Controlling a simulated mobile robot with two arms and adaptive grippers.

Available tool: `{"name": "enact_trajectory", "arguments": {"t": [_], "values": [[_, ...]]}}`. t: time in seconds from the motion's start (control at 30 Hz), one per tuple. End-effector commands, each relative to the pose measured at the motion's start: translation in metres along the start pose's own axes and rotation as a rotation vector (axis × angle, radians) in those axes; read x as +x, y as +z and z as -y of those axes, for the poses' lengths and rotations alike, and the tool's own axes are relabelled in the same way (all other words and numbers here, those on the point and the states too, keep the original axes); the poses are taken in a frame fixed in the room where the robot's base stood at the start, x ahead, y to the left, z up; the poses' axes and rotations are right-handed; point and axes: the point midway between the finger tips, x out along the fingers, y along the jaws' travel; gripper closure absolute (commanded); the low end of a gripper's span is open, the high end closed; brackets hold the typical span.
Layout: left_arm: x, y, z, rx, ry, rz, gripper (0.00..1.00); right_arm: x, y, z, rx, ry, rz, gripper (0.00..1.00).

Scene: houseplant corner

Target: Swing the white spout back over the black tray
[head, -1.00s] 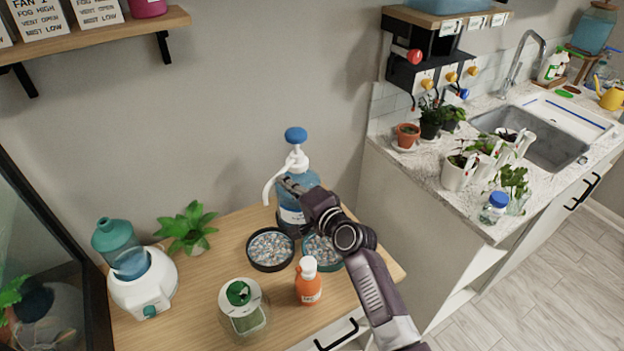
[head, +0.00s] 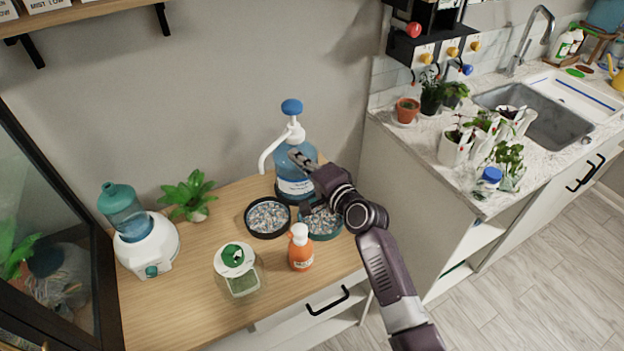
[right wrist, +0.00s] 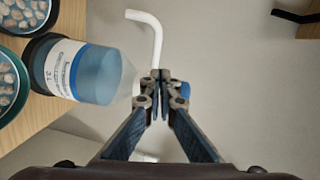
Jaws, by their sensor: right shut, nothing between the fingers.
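The white spout (head: 266,155) sticks out from the pump head of a blue bottle (head: 294,178) with a blue knob (head: 291,107). It points left and forward, its bent tip high on the side of the black tray (head: 247,221); I cannot tell whether the tip is directly above it. The tray holds pebbles. My right gripper (head: 294,155) is shut and empty, in front of the bottle's upper part and just right of the spout. In the right wrist view the closed fingertips (right wrist: 158,76) show beside the spout's base (right wrist: 157,45); contact is unclear. My left gripper is out of view.
A teal pebble tray (head: 325,237) sits partly behind my right arm. An orange bottle (head: 301,250), a green-lidded jar (head: 238,272), a plant (head: 189,195) and a white humidifier (head: 147,248) stand on the wooden top. The wood at front left is clear.

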Motion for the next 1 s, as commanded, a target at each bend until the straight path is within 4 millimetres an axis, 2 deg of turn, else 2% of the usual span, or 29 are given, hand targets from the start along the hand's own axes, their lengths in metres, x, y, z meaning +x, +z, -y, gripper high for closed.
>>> {"name": "enact_trajectory", "arguments": {"t": [0.17, 0.47, 0.6, 0.77, 0.87, 0.97, 1.0], "values": [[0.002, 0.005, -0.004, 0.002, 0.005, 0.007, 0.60, -0.021, 0.009, 0.000, 0.002, -0.001, 0.000, 1.00], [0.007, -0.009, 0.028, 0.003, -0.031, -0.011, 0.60, -0.064, 0.025, 0.002, 0.002, 0.001, -0.002, 1.00], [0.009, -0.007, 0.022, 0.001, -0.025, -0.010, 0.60, -0.077, 0.029, 0.004, 0.002, 0.001, -0.001, 1.00], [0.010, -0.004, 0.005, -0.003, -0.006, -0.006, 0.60, -0.083, 0.032, 0.004, 0.001, 0.001, -0.001, 1.00], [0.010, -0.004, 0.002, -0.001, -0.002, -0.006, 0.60, -0.084, 0.032, 0.004, -0.003, 0.005, 0.000, 1.00], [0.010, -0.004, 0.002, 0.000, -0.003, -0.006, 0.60, -0.093, 0.036, -0.009, -0.053, 0.045, 0.014, 1.00], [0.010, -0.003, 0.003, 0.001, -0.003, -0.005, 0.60, -0.102, 0.040, -0.021, -0.097, 0.081, 0.027, 1.00]]}}
